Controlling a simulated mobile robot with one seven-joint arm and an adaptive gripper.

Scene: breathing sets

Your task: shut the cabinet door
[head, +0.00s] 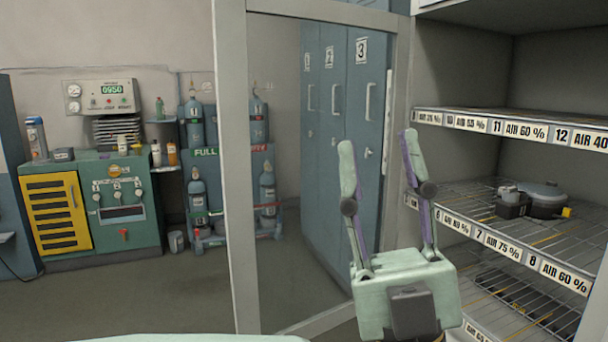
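The cabinet (460,75) stands at the right with its front open and its shelves showing. Its door, a glass pane in a pale grey frame (236,180), stands open to the left of the shelves. The near upright of the frame is toward the left of the pane. My gripper (378,137) is in front of the pane's right part and the cabinet opening, pointing up. Its two green and purple fingers are spread apart with nothing between them. I cannot tell whether it touches the door. The lower right of the door frame is partly hidden behind my gripper.
Wire shelves (480,200) carry number and air labels; a black device (545,200) sits on the middle one. Blue lockers (350,110) show through the glass. A green machine (110,210) and gas cylinders (197,190) stand at the back left. Floor (130,295) left of the door is clear.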

